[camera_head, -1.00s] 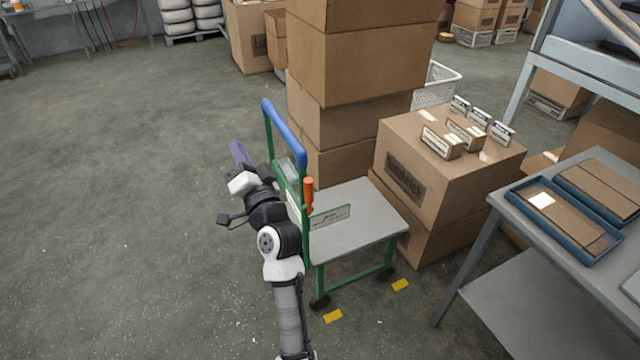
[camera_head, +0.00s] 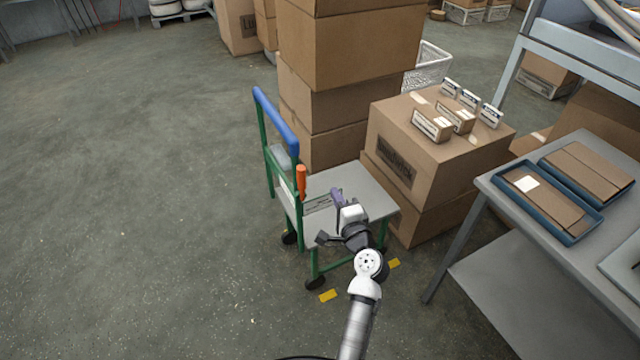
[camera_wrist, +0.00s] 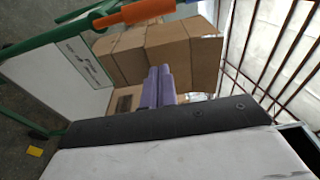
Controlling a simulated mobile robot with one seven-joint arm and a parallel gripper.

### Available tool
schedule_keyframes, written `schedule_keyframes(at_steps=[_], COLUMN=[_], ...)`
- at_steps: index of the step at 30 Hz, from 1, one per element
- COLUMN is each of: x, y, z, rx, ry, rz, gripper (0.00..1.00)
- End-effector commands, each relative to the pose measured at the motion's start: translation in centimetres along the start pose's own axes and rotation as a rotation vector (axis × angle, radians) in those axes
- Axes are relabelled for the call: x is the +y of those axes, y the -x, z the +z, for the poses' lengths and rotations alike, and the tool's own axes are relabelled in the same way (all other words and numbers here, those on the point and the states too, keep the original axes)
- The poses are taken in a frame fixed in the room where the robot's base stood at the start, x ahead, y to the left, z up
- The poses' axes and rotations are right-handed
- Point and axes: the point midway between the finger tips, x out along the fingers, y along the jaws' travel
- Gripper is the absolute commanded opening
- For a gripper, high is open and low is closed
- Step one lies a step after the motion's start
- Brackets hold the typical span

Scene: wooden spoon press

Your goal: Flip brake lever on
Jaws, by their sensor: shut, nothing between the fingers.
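The brake lever is an orange handle (camera_head: 301,182) standing upright at a green post of the trolley (camera_head: 277,120). In the wrist view the orange handle (camera_wrist: 140,12) crosses the top of the picture. My gripper (camera_head: 337,194), with purple fingers, is right of the lever and apart from it, in front of the trolley's grey deck in the picture. In the wrist view its fingers (camera_wrist: 158,88) are together with nothing between them, pointing below and right of the lever. The lever's lower mount is hard to make out.
Stacked cardboard boxes (camera_head: 350,45) stand behind the trolley. A large box (camera_head: 440,150) with small packages on top is to the right. A grey table (camera_head: 487,183) with blue trays stands at far right. The floor (camera_head: 120,200) at left is clear.

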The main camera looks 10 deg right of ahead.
Motion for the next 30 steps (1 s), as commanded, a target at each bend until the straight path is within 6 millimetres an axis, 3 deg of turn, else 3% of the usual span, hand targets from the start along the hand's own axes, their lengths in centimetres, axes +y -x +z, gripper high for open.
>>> schedule_keyframes(at_steps=[16,24,30], x=[-0.3,-0.2,-0.1], y=[-9.7,-8.6,-8.3], z=[0.1,3.2,3.9], rx=[-0.001,-0.002,0.0], ry=[0.0,0.001,0.001], rz=[-0.001,0.002,-0.001], gripper=[0.0,0.0,0.0])
